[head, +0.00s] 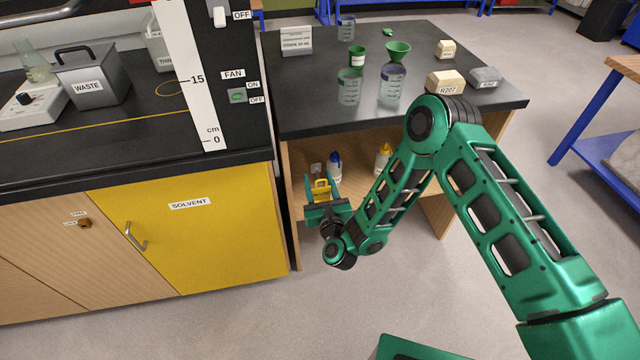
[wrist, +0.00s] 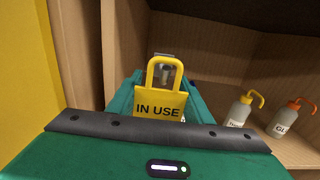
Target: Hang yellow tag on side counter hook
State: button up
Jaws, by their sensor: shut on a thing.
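The yellow tag (wrist: 160,104) reads IN USE and has a loop at its top. It stands upright, held between the green fingers of my gripper (wrist: 163,93). In the head view my gripper (head: 322,197) is shut on the tag (head: 321,186), low at the left front of the side counter (head: 312,90). A small grey metal piece (wrist: 165,72), likely the hook, shows through the loop in the wrist view. I cannot tell whether the loop is around it or in front of it.
Two wash bottles, one with a yellow cap (wrist: 240,108) and one with an orange cap (wrist: 286,117), stand on the shelf at right. The yellow SOLVENT cabinet door (head: 215,235) is close on the left. Glassware and fossil blocks stand on the counter top. The floor in front is clear.

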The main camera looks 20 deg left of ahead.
jog(key=shift+w, duration=0.1)
dwell(0.3)
jog(key=shift+w+a+f, duration=0.3)
jog(key=shift+w+f, duration=0.25)
jog(key=shift+w, duration=0.05)
jog(key=shift+w, duration=0.1)
dwell(0.3)
jog(key=shift+w+a, duration=0.25)
jog(key=shift+w, duration=0.05)
jog(key=o, duration=1.6)
